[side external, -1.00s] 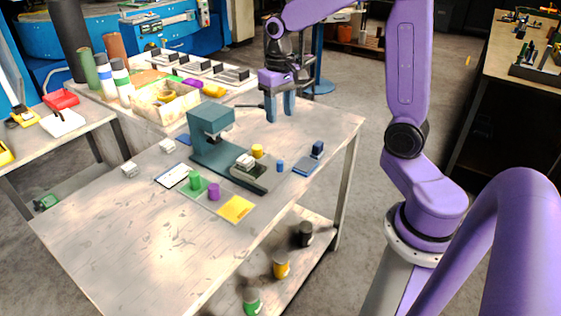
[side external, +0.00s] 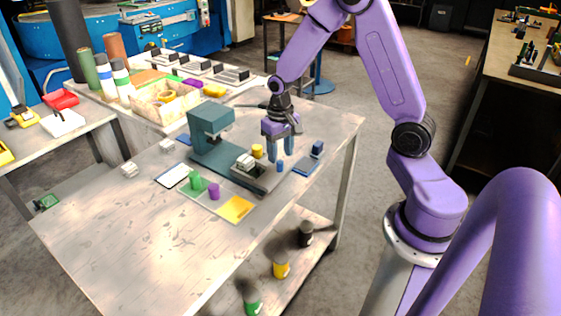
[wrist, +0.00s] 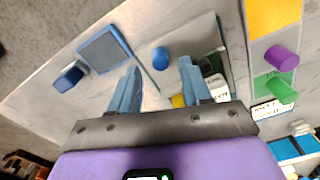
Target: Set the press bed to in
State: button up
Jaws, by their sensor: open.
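The teal press (side external: 212,122) stands on the table with its low bed (side external: 250,178) reaching toward the front right. In the wrist view the bed shows as a grey plate (wrist: 190,45). A short blue peg (side external: 280,166) stands at the bed's outer end; it also shows in the wrist view (wrist: 160,58). I cannot tell whether it is fixed to the bed. My gripper (side external: 283,157) is open, fingers pointing down, just above the peg. In the wrist view the peg appears between the two fingertips (wrist: 160,68), with gaps on both sides.
A yellow cylinder (side external: 257,150) and a pale block (side external: 245,161) are close by the bed. A blue pad (side external: 306,166) and blue block (side external: 317,149) lie to the right. Green (side external: 195,181) and purple (side external: 214,191) cylinders stand at the front.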

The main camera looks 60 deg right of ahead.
aim_at(280, 162)
jog(key=shift+f, duration=2)
